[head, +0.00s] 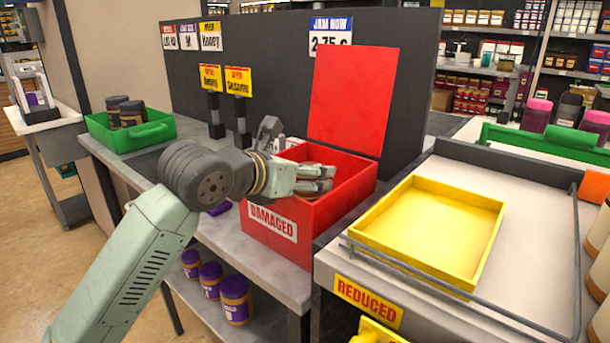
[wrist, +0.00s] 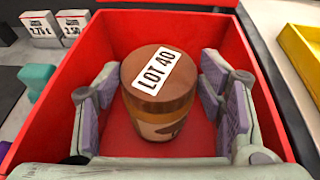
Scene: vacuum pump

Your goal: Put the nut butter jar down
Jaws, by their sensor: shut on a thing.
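The nut butter jar (wrist: 160,118) has a brown lid with a white "LOT 40" label and stands roughly upright in the wrist view. My gripper (wrist: 165,105) has its padded fingers on both sides of the jar and is shut on it. Jar and fingers are inside the red "DAMAGED" box (head: 272,222), whose red floor shows around the jar. In the head view my gripper (head: 312,180) reaches over the box's near left wall, and the jar is mostly hidden by it. I cannot tell whether the jar's base touches the floor.
The box's red lid (head: 350,100) stands open behind. An empty yellow tray (head: 480,252) lies to the right above a "REDUCED" sign (head: 367,302). A green tray (head: 165,131) with dark-lidded jars is at left. Sign posts (head: 216,118) stand behind my arm.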

